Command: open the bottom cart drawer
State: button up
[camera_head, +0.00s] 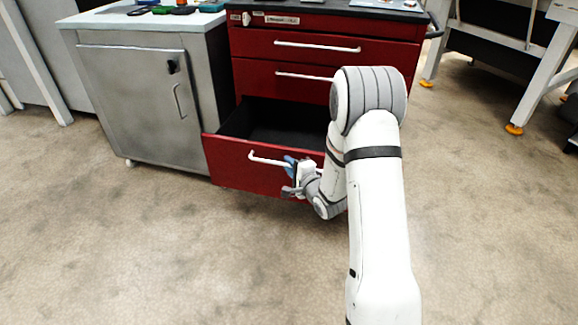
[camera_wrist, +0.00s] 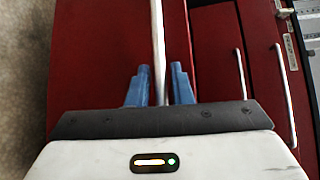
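The bottom drawer (camera_head: 236,166) of the red cart is pulled well out, and its dark, empty inside shows in the head view. Its pale bar handle (camera_head: 265,160) runs across the drawer front. My arm hides the right end of the drawer.
The upper drawer (camera_head: 255,49) and middle drawer (camera_head: 260,80) of the cart are shut. A grey cabinet (camera_head: 140,100) stands close on the left. Workbench legs (camera_head: 535,95) stand at the right. The floor in front of the drawer is clear at the left.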

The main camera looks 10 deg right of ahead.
jog(key=p+v, duration=0.2)
jog(key=v, duration=0.5)
jog(key=shift+s+d, duration=0.2)
jog(key=shift+s, duration=0.1)
jog(key=s+d+r+n+g+h+p, duration=0.2)
jog(key=r+n+g+h+p, duration=0.15)
jog(key=r+p, duration=0.65)
jog(key=s+d+r+n+g+h+p, duration=0.15)
jog(key=s+r+n+p, duration=0.35)
jog(key=r, duration=0.9)
jog(key=s+a+r+n+g+p, duration=0.2)
jog(key=s+r+n+g+p, duration=0.5)
jog(key=s+r+p, duration=0.9)
jog(key=s+r, duration=0.5)
jog(key=r, duration=0.3)
jog(key=shift+s+a+g+h, duration=0.35)
jog(key=shift+g+h, duration=0.05)
